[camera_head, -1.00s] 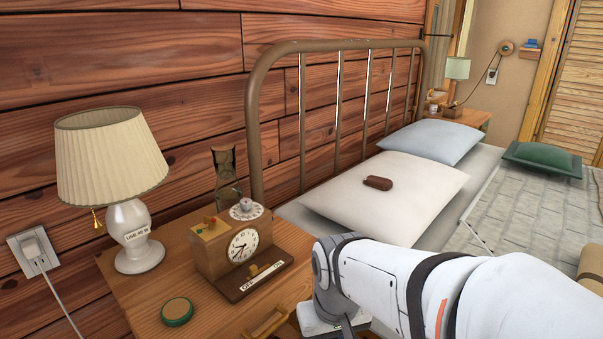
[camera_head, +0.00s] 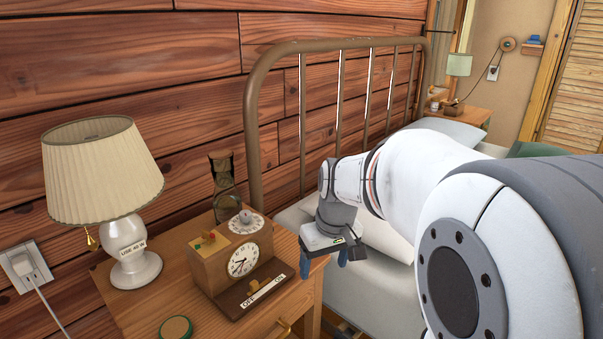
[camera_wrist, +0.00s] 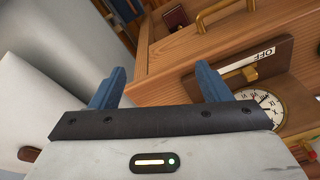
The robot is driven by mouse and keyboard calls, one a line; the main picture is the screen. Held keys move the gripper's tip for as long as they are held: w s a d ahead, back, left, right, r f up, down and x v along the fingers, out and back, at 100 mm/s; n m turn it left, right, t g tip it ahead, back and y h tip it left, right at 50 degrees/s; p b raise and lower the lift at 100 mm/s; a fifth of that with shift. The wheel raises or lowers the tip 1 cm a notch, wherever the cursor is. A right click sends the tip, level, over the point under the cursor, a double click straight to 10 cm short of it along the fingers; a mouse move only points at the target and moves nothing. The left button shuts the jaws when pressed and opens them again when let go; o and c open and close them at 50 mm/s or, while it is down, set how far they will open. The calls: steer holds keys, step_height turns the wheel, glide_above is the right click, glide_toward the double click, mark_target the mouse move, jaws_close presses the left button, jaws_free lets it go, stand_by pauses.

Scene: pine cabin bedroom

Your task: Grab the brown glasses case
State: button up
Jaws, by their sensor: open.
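The brown glasses case (camera_wrist: 28,154) shows at the lower left of the wrist view, lying on the white pillow (camera_wrist: 45,110) and partly cut off by my gripper's body. In the head view my arm hides the case. My gripper (camera_head: 323,262) is open and empty, pointing down between the nightstand's right edge and the bed. In the wrist view its two blue fingers (camera_wrist: 159,70) are spread apart with nothing between them. The case is off to the side, not between the fingers.
The wooden nightstand (camera_head: 175,295) holds a lamp (camera_head: 105,175), a clock box (camera_head: 235,255), an hourglass (camera_head: 223,185) and a green round tin (camera_head: 176,328). The metal headboard (camera_head: 258,120) rises behind the bed. A drawer handle (camera_wrist: 218,14) faces my gripper.

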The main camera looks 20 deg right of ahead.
steer(key=w+d+r+n+t+p, duration=0.1)
steer(key=w+d+r+p, duration=0.15)
steer(key=w+d, duration=0.55)
steer(key=w+d+r+n+t+p, duration=0.1)
steer(key=w+d+r+n+p, duration=0.15)
steer(key=w+d, duration=0.6)
steer(key=shift+n+t+y, duration=0.4)
steer(key=shift+n, duration=0.25)
steer(key=w+d, duration=0.2)
steer(key=d, duration=0.2)
steer(key=w+d+f, duration=0.1)
steer(key=w+d, duration=0.1)
steer(key=d, duration=0.3)
steer(key=w+d, duration=0.2)
steer(key=d, duration=0.2)
steer(key=shift+w+d+f, duration=0.15)
steer(key=shift+d+f, duration=0.15)
steer(key=shift+f, duration=0.1)
steer(key=b+x, duration=0.1)
steer(key=x, duration=0.4)
steer(key=shift+d+b, duration=0.15)
steer(key=shift+b, duration=0.15)
steer(key=shift+r, duration=0.1)
steer(key=shift+c, duration=0.2)
steer(key=c, duration=1.1)
